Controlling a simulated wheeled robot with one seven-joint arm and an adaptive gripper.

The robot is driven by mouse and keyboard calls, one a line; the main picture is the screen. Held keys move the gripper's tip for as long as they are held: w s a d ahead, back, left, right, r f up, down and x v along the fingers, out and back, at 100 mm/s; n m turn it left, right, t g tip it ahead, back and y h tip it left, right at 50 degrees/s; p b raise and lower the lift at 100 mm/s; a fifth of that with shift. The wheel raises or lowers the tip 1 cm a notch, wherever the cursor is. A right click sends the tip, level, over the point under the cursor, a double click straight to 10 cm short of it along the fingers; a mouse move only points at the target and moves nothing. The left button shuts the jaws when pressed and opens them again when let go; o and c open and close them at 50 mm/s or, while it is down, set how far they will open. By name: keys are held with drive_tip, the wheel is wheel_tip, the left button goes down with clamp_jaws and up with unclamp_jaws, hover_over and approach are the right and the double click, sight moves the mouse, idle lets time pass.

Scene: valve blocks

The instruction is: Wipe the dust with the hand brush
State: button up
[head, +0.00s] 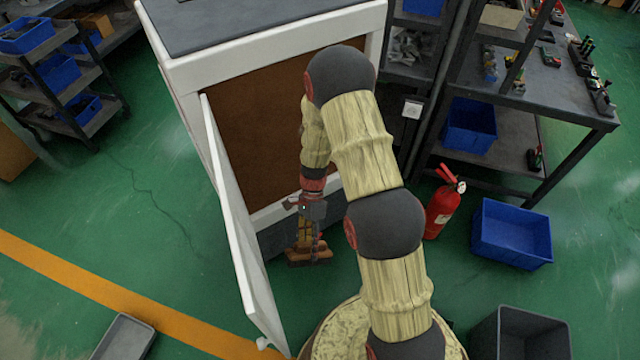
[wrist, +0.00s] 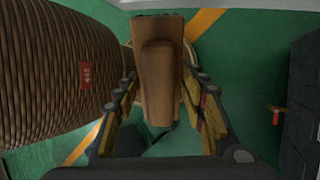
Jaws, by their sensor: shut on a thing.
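The hand brush (head: 300,258) is a brown wooden piece held low in front of the open white cabinet. In the wrist view its brown body (wrist: 158,70) stands between the two fingers and fills the upper middle. My gripper (head: 310,243) is shut on it, with a finger on each side; it also shows in the wrist view (wrist: 162,95). The gripper hangs downward between the open cabinet door and my arm. The bristles cannot be made out. I can make out no dust in either view.
The white cabinet (head: 178,70) has a brown interior, and its door (head: 235,225) stands open just left of the gripper. A red fire extinguisher (head: 442,208), a blue bin (head: 511,234) and a dark bin (head: 520,335) stand at right.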

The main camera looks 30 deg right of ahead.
drive_tip(key=a+m+y, duration=0.1)
drive_tip(key=a+m+t+y, duration=0.1)
drive_tip(key=m, duration=0.1)
drive_tip(key=w+f+m, duration=0.1)
drive_tip(key=shift+a+f+m+y+b, duration=0.1)
drive_tip(key=shift+a+m+y+b, duration=0.2)
drive_tip(key=shift+a+y, duration=0.1)
drive_tip(key=w+m+t+y+b, duration=0.1)
drive_tip(key=w+m+t+y, duration=0.2)
drive_tip(key=w+m+t, duration=0.7)
drive_tip(key=w+d+r+m+t+h, duration=0.25)
drive_tip(key=w+d+m+t, duration=0.3)
drive_tip(key=d, duration=0.35)
drive_tip(key=w+d+r+m+t+h, duration=0.1)
drive_tip(key=w+d+m+t+h, duration=0.4)
drive_tip(key=d, duration=0.3)
drive_tip(key=shift+t+y, duration=0.35)
drive_tip(key=shift+y, duration=0.1)
drive_tip(key=shift+d+b+x, duration=0.15)
drive_tip(key=shift+b+x, duration=0.2)
drive_tip(key=shift+x, duration=0.85)
drive_tip(key=shift+d+b+x, duration=0.15)
drive_tip(key=shift+b+x, duration=0.15)
drive_tip(key=shift+x, duration=0.9)
drive_tip(key=shift+w+a+r, duration=0.1)
drive_tip(key=shift+w, duration=0.9)
